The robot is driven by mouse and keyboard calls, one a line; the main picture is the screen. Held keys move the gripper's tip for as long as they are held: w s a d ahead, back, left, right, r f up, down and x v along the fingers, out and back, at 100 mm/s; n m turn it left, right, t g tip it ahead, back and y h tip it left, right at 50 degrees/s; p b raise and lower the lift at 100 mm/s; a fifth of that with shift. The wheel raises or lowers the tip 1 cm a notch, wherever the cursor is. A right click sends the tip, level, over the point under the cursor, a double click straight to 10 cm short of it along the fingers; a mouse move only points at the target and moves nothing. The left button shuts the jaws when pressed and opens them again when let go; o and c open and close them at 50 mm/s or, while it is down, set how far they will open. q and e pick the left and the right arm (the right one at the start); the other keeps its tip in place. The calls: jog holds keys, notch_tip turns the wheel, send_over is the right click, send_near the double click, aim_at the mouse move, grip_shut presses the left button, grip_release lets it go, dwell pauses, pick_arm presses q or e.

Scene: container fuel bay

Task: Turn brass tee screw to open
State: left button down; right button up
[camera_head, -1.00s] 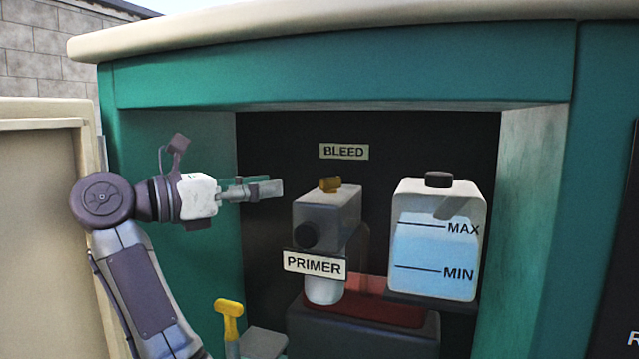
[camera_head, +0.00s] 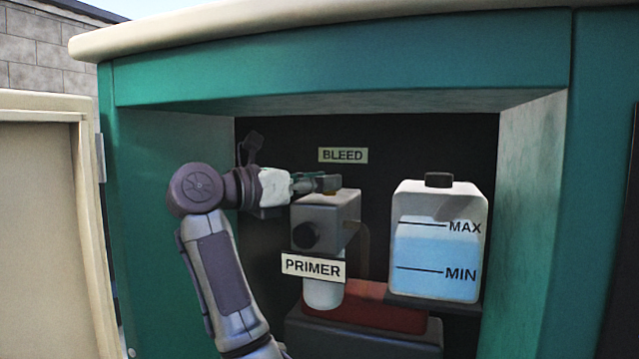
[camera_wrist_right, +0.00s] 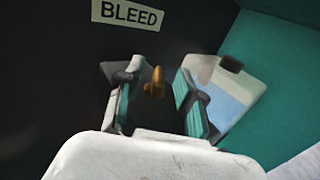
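The brass tee screw (camera_wrist_right: 154,82) shows between my right gripper's fingers in the right wrist view, with a gap on each side. In the head view it sits on top of the grey primer block (camera_head: 345,208) and is mostly hidden by the fingers. My right gripper (camera_head: 325,183) reaches in from the left, level, just above the block top. In the right wrist view my right gripper (camera_wrist_right: 155,102) is open, its two green-edged fingers standing apart on either side of the screw. I cannot tell how deep the screw sits between them. My left gripper is not in view.
A BLEED label (camera_head: 343,155) is on the dark back wall above. Teal walls and an overhang (camera_head: 340,60) frame the bay; an open door (camera_head: 45,220) is left.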

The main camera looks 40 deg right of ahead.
grip_shut()
jog(key=shift+s+a+f+n+t, duration=0.1)
jog(key=shift+n+t, duration=0.6)
jog(key=shift+t, duration=0.4)
jog(key=shift+s+n+t+b, duration=0.15)
jog(key=shift+n+t, duration=0.65)
jog(key=shift+t, duration=0.35)
jog(key=shift+s+n+t+b, duration=0.15)
jog(key=shift+n+t, duration=0.65)
jog(key=shift+t, duration=0.35)
grip_release()
